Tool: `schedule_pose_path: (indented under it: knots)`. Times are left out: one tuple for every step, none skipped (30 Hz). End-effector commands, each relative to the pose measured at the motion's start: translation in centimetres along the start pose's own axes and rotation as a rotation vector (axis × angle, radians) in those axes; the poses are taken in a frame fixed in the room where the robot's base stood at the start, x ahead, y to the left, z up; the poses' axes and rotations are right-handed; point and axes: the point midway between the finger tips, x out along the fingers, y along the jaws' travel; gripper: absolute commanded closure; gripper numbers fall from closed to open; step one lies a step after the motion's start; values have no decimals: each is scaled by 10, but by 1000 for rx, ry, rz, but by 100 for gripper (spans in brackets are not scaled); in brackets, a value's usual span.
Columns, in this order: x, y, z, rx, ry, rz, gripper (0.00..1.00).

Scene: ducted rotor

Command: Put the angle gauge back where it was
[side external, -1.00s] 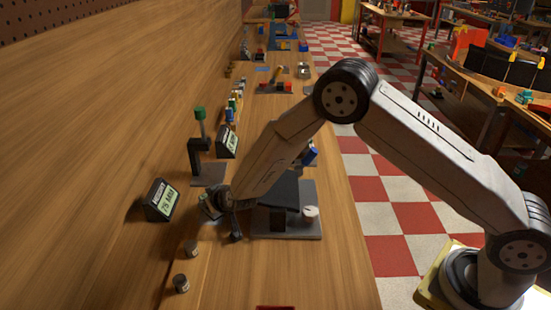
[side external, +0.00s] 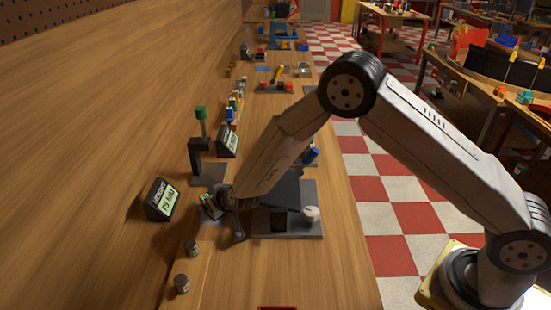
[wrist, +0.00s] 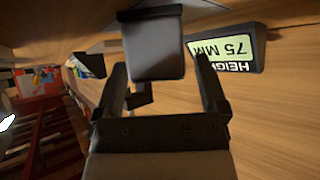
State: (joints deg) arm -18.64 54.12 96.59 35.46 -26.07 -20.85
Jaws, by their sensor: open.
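A small grey block with a dark top, which may be the angle gauge, stands just beyond and between my fingertips in the wrist view (wrist: 157,50). In the side view a small block with a pale greenish face (side external: 210,206) shows at my gripper (side external: 224,203), partly hidden by it. My gripper is open in the wrist view (wrist: 160,68), with one finger on each side of the grey block's lower part. I cannot tell whether the fingers touch it.
A height display reading 75 MM (side external: 162,200) stands left of my gripper and shows upside down in the wrist view (wrist: 228,48). A black stand with a green knob (side external: 200,150) is behind. A grey plate with a white knob (side external: 311,214) lies right. Two small cylinders (side external: 182,284) stand in front.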

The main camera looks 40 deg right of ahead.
Motion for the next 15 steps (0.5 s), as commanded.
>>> schedule_pose_path:
  knots:
    - [-6,0,-1,-1,0,-1,8]
    - [-10,0,-1,-1,1,-1,8]
    - [-14,0,-1,-2,0,-1,8]
    - [-18,0,-1,-2,1,-1,8]
    - [-22,0,-1,-2,1,-1,8]
    - [-27,0,-1,-2,1,-1,8]
    - [-31,0,-2,-2,2,-1,8]
    - [-34,0,-2,-2,1,-1,8]
    - [-40,0,-2,-2,1,-2,8]
    - [-44,0,-2,-2,1,-2,8]
    - [-47,0,-1,-2,0,-2,8]
    - [-52,0,-2,-2,1,-2,8]
    - [-56,0,-1,-3,0,-2,8]
    - [-60,0,-2,-3,1,-3,8]
    - [-65,0,-2,-3,1,-2,8]
